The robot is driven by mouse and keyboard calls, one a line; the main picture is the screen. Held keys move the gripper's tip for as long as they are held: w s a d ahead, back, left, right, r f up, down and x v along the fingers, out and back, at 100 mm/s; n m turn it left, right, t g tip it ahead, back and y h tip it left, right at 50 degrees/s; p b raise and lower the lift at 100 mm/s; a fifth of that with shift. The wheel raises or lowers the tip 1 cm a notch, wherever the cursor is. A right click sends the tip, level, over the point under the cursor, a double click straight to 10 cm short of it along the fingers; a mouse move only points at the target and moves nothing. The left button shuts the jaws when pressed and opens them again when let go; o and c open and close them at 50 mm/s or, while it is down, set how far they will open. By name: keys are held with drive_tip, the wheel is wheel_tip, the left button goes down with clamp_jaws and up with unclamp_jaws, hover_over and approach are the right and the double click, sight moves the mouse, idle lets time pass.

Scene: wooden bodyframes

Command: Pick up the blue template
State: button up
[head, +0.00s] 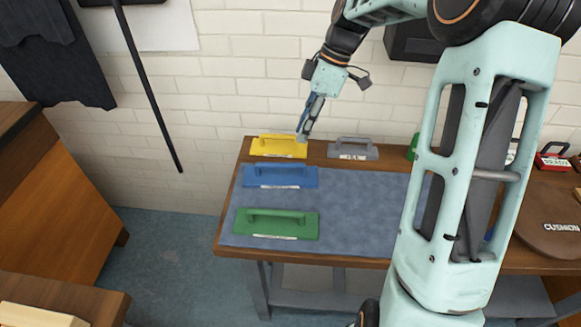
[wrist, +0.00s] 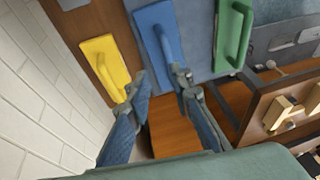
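The blue template (head: 281,177) is a flat rectangular plate with a raised handle, lying on the blue-grey mat near the left end of the workbench. It also shows in the wrist view (wrist: 158,38), partly covered by a fingertip at its lower end. My gripper (head: 303,135) is above the back left of the bench, by the yellow template (head: 277,147). In the wrist view my gripper (wrist: 158,84) has its two fingers spread apart with nothing between them. The blue template lies just beyond the fingertips there.
A green template (head: 276,224) lies on the mat (head: 350,205) in front of the blue one. A grey template (head: 353,148) sits at the bench's back edge. A brown cushion (head: 552,235) is at the right. The brick wall (head: 240,70) rises close behind the bench.

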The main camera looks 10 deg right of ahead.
drive_tip(key=a+y, duration=0.1)
drive_tip(key=a, duration=0.1)
hover_over(281, 167)
drive_tip(key=w+d, duration=0.1)
drive_tip(key=d, duration=0.1)
drive_tip(key=shift+g, duration=0.3)
wheel_tip(281, 167, down, 5)
drive_tip(key=shift+w+r+b, duration=0.1)
drive_tip(key=shift+b, duration=0.2)
drive_tip(key=shift+x, duration=2.9)
drive_tip(key=shift+w+d+f, duration=0.15)
drive_tip(key=shift+w+f, duration=0.05)
drive_tip(key=shift+f, duration=0.1)
clamp_jaws()
drive_tip(key=shift+r, duration=0.1)
